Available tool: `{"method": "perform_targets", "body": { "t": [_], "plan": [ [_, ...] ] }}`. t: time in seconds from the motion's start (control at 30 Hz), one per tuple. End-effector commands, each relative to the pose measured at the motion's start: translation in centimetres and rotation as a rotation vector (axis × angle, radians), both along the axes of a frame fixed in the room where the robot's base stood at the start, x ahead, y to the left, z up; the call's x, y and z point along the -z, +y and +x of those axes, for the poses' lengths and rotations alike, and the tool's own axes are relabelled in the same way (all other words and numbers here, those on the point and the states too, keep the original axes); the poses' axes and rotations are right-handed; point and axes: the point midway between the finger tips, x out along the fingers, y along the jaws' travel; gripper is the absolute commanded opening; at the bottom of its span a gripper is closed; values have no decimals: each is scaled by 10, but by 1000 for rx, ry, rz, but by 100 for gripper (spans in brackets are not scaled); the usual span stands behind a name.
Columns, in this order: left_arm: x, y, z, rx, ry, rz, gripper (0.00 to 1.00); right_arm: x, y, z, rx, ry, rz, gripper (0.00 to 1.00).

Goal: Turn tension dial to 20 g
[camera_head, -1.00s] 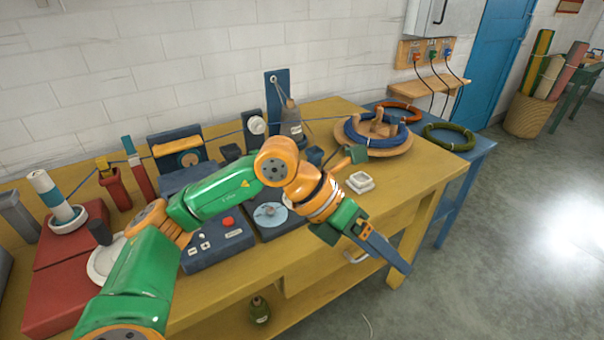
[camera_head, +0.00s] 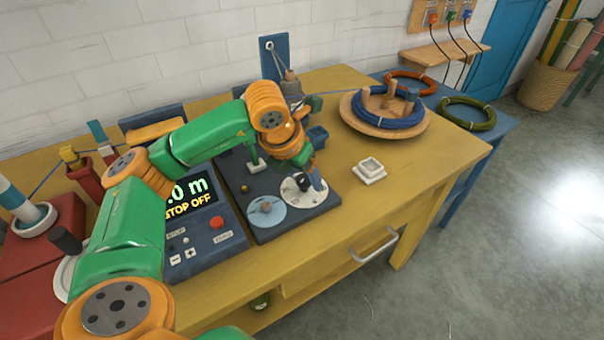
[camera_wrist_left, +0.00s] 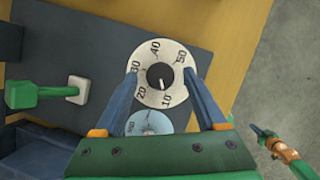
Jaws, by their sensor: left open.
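The tension dial is a white disc (camera_head: 291,196) with a black knob, on a dark panel. In the left wrist view the dial face (camera_wrist_left: 149,96) reads 10 to 50. Its black knob (camera_wrist_left: 157,74) has a white mark pointing down, close to the 10. My left gripper (camera_wrist_left: 160,74) is open, with one blue finger at each side of the dial and the knob between the tips. It also shows in the head view (camera_head: 307,180), over the dial and hiding part of it. I cannot tell if the fingers touch the knob.
A pale blue disc (camera_head: 272,217) with a grey knob sits beside the dial. A green lever (camera_wrist_left: 38,93) stands on the same panel. A control box (camera_head: 217,241) with a red button is to the left.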

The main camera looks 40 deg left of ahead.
Motion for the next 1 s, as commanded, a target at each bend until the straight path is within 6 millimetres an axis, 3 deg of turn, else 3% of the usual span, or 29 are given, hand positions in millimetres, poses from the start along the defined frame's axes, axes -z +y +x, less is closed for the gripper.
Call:
{"method": "perform_targets", "body": {
  "t": [0.03, 0.2, 0.27, 0.3, 0.67, 1.0],
  "plan": [
    [0, 0, 0, 0, 0, 0, 65, 0, 0, 0, 0, -1, 0, 0],
    [0, 0, 0, 0, 0, -1, 19, 0, 0, 1, 0, -2, 0, 0],
    [0, 0, 0, 1, -1, -1, 3, 0, 0, 1, 0, -3, 1, 0],
    [0, 0, 0, 0, -1, -1, 0, 0, 0, 1, 0, -3, 1, 0],
    [0, 0, 0, 63, -2, -2, 0, 1, 3, 2, 2, -4, 4, 0],
    [-1, 3, 1, 331, -1, -4, 0, 1, 3, 2, 2, -4, 4, 0]
  ]
}}
